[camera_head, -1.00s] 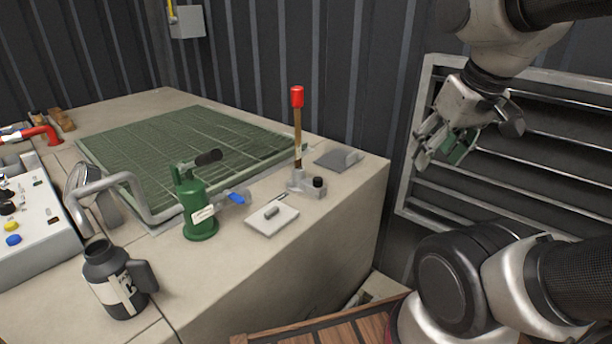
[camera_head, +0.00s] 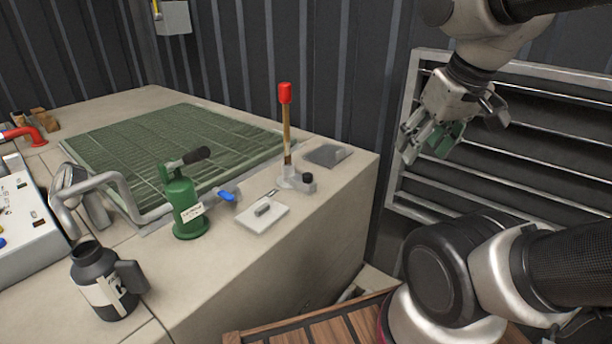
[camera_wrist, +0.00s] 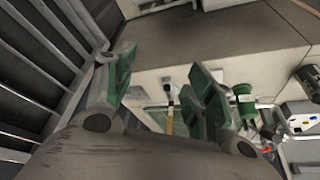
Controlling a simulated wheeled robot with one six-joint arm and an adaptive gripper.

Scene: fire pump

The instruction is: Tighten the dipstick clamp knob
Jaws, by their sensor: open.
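The dipstick (camera_head: 287,130) stands upright with a red top and a brown shaft in a small grey clamp block (camera_head: 291,181) near the right part of the concrete top. The knob is too small to make out there.
A green hand pump (camera_head: 181,204), a blue-handled valve (camera_head: 227,196) and a white plate (camera_head: 262,217) stand left of the clamp. A grey plate (camera_head: 328,155) lies behind it. A dark jug (camera_head: 103,282) stands front left. A louvred panel (camera_head: 520,150) is behind my gripper.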

